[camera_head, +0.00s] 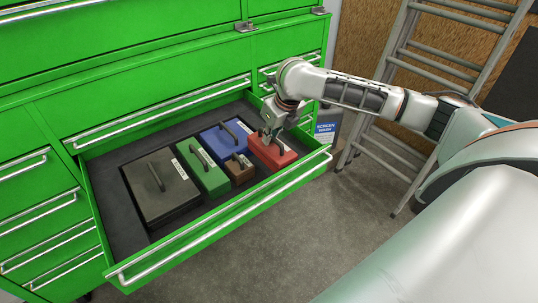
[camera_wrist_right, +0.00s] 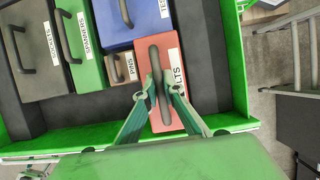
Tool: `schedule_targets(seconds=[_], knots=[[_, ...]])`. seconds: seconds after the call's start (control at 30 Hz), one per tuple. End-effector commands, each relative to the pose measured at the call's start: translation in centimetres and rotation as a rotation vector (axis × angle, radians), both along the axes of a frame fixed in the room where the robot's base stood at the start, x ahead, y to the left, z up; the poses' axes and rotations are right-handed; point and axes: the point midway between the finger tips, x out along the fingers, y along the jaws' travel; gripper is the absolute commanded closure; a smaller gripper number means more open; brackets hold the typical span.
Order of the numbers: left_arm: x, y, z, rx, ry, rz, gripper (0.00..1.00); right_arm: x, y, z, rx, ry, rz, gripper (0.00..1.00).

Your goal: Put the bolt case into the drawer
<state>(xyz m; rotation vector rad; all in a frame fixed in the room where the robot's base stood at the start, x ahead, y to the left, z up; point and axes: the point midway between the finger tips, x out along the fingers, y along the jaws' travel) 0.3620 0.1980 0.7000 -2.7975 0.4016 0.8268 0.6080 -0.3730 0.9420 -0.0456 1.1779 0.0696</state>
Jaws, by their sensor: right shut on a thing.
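The bolt case is the red case (camera_head: 272,151) with a dark handle and a white label ending in "LTS". It is in the open green drawer (camera_head: 218,225), at the right end of the row of cases. In the right wrist view the red case (camera_wrist_right: 148,68) lies flat in the drawer. My right gripper (camera_head: 268,135) comes from above, and in the wrist view its fingers (camera_wrist_right: 160,88) are shut on the case's handle from both sides. The gripper hides part of the label. My left gripper is not in view.
Beside the red case stand a blue case (camera_head: 222,134), a small brown case (camera_head: 240,169), a green case (camera_head: 203,170) and a large dark grey case (camera_head: 155,190). A ladder (camera_head: 400,60) leans at the right behind my arm. The floor in front of the drawer is clear.

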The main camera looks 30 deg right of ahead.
Motion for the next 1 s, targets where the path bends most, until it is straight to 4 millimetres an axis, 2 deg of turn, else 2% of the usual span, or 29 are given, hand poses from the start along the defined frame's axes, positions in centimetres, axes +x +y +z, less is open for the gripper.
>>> schedule_targets(seconds=[0.1, 0.37, 0.6, 0.9, 0.93, 1.0], knots=[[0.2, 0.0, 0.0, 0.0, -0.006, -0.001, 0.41, 0.0, 0.0, -1.7, 0.0, -0.002, 0.001, 1.0], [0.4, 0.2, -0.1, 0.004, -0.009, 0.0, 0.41, 0.0, 0.0, -3.2, 0.0, -0.002, -0.001, 1.0], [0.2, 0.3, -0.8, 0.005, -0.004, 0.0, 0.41, 0.0, 0.0, -6.5, 0.0, -0.001, 0.0, 1.0], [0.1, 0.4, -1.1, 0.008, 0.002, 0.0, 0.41, 0.1, 0.0, -6.6, 0.0, -0.002, 0.0, 1.0], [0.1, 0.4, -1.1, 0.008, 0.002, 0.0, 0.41, 0.0, 0.0, -6.8, 0.0, 0.0, 0.0, 0.89], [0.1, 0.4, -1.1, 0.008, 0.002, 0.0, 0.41, 0.0, 0.0, -6.8, 0.0, -0.001, 0.0, 0.75]])
